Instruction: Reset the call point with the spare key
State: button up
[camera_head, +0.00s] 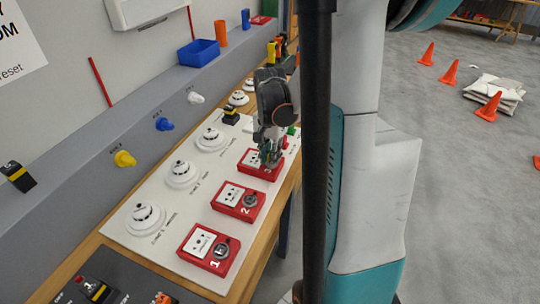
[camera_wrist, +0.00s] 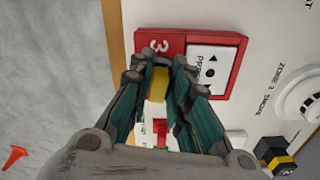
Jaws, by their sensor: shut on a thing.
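Call point 3, a red box with a white panel, shows in the wrist view (camera_wrist: 212,62) and in the head view (camera_head: 253,158). My gripper (camera_wrist: 160,78), also in the head view (camera_head: 270,150), is shut on a small yellow piece (camera_wrist: 158,86), seemingly the key. The fingertips are over the numbered end of call point 3. They hide the keyhole and the tip of the yellow piece, so I cannot tell whether it is inserted. Call point 2 (camera_head: 238,201) and call point 1 (camera_head: 208,248) each show a round dark lock.
White smoke detectors (camera_head: 144,216) line the white board beside the call points. Yellow (camera_head: 124,158), blue (camera_head: 164,124) and white (camera_head: 195,97) knob-like pieces stick out from the grey ledge. A blue bin (camera_head: 199,53) stands on the ledge. Orange cones (camera_head: 450,73) stand on the floor.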

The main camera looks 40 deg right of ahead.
jog(key=shift+r, duration=0.3)
dwell(0.4)
jog(key=shift+r+p, duration=0.35)
jog(key=shift+p, duration=0.15)
jog(key=shift+r+p, duration=1.3)
jog(key=shift+r, duration=0.55)
